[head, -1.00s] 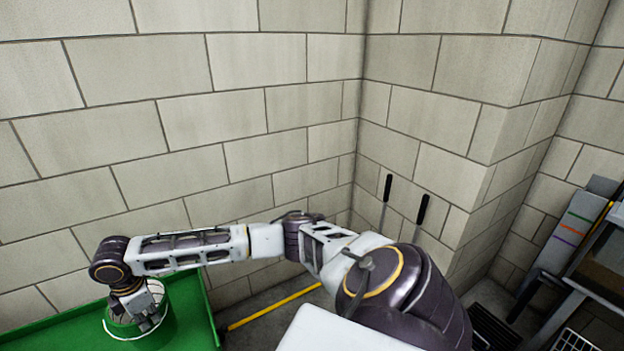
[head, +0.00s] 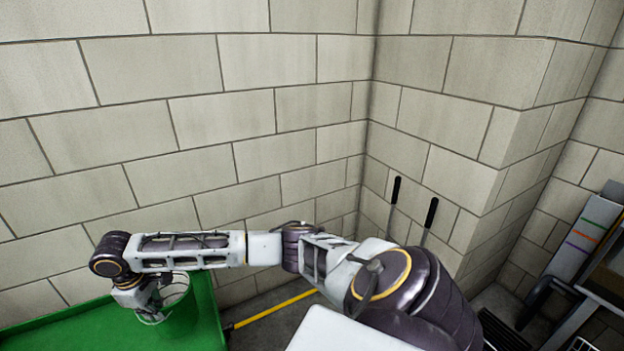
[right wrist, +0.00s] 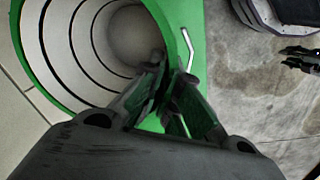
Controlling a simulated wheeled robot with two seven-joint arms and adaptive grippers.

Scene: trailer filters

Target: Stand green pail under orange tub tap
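The green pail (head: 178,300) is at the lower left of the head view, over the green surface. My right gripper (head: 146,302) is at its rim, partly hidden by its own wrist. The right gripper's fingers (right wrist: 168,92) are closed around the rim, one inside and one outside. The pail's pale wire handle (right wrist: 188,50) hangs outside. What looks like my left gripper (right wrist: 298,58) shows small and dark at the right edge. No orange tub or tap is visible.
The green surface (head: 75,328) lies along the block wall (head: 250,110). A yellow bar (head: 275,308) lies beyond its right end. Two black handles (head: 395,190) (head: 430,212) stand in the wall corner. Shelving (head: 590,235) stands at the far right.

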